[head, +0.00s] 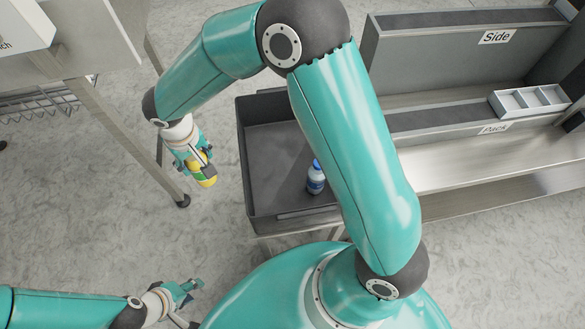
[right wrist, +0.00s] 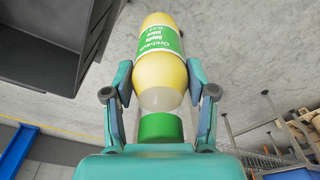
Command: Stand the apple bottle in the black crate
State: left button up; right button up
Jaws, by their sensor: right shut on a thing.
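The apple bottle (right wrist: 160,60) is yellow with a green label and a green cap. My right gripper (right wrist: 160,95) is shut around it, with the cap towards the palm. In the head view the bottle (head: 207,182) hangs tilted in my right gripper (head: 198,165), left of the black crate and apart from it. The black crate (head: 243,150) is open on top, and my right arm covers part of it. A dark crate wall (right wrist: 65,40) shows at upper left in the right wrist view. My left gripper (head: 192,303) is open and empty at lower left.
Right of the crate is a steel bench (head: 470,160) with a "Pack" sign (head: 493,128) and a divided grey tray (head: 530,100). A table leg (head: 130,140) stands left.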

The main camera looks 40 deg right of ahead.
jog(key=s+d+r+n+b, duration=0.2)
jog(key=s+d+b, duration=0.35)
jog(key=d, duration=0.25)
jog(key=s+d+r+n+b, duration=0.2)
jog(key=s+d+b, duration=0.3)
jog(key=d+b, duration=0.15)
notch_tip(320, 180, down, 20)
jog(key=b, duration=0.3)
jog(key=shift+d+n+y, duration=0.3)
jog(key=shift+d, duration=0.1)
jog(key=shift+b, duration=0.3)
jog(key=o, duration=1.4)
jog(key=shift+r, duration=0.1)
